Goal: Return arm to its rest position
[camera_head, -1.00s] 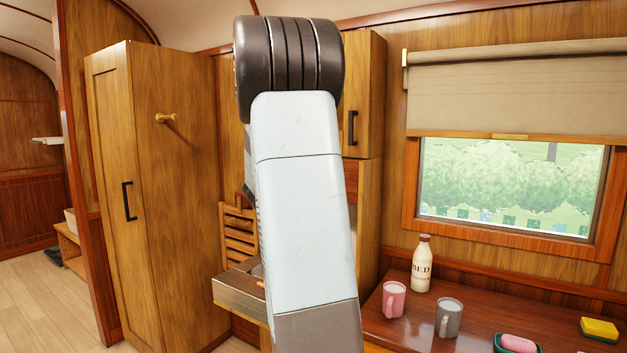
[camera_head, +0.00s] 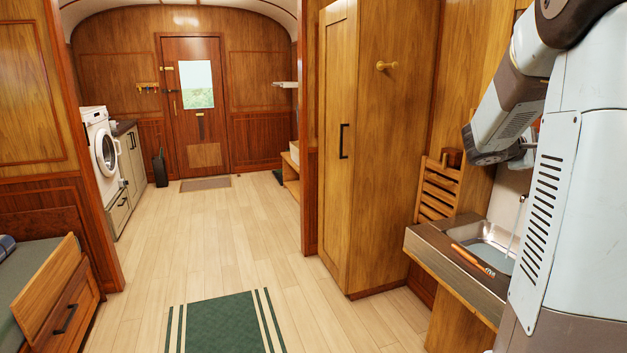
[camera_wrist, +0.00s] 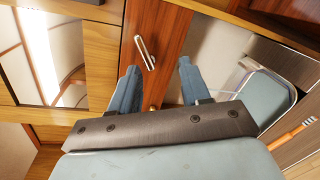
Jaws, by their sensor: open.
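My arm shows at the right of the head view, bent, with its upper links over the sink counter. My gripper (camera_wrist: 159,67) shows in the wrist view with its two blue-grey fingers apart and nothing between them. In the head view the gripper end is mostly hidden behind my own arm. Beyond the fingers in the wrist view is a wooden panel with a metal handle (camera_wrist: 145,52).
The sink counter (camera_head: 432,252) is close beside my arm, with an orange-handled item (camera_head: 472,259) on it. A tall wooden wardrobe (camera_head: 375,170) stands left of it. The floor (camera_head: 225,235) is clear along the aisle, with a green rug (camera_head: 226,325) in front.

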